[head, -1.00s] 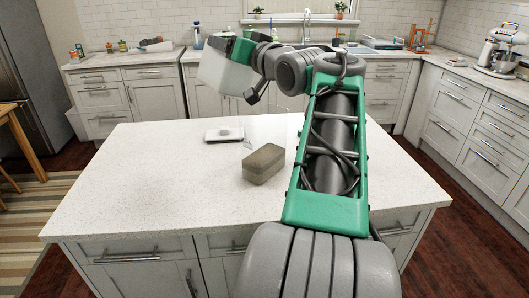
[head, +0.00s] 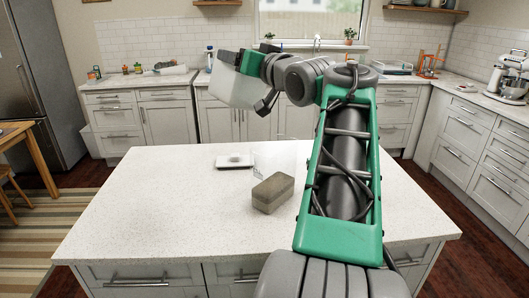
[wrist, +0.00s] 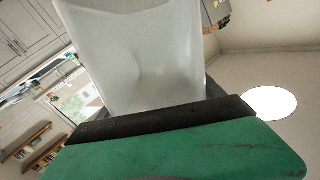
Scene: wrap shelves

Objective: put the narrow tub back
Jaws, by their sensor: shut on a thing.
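A translucent whitish tub (head: 234,88), seemingly the narrow tub, is held up in the air above the far left part of the island. It fills the upper middle of the wrist view (wrist: 135,55). My gripper (head: 238,60) is shut on it at the tub's edge; the green and black gripper body (wrist: 165,120) shows in front of the tub in the wrist view. The fingertips are mostly hidden. The place where the tub belongs cannot be told from these frames.
A lidded grey-brown box (head: 273,192) stands on the white island (head: 150,215). A flat white scale-like tray (head: 235,162) and a clear, hard-to-see container (head: 275,158) stand behind it. The island's left side is clear. Back counters and wall shelves (head: 217,3) lie beyond.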

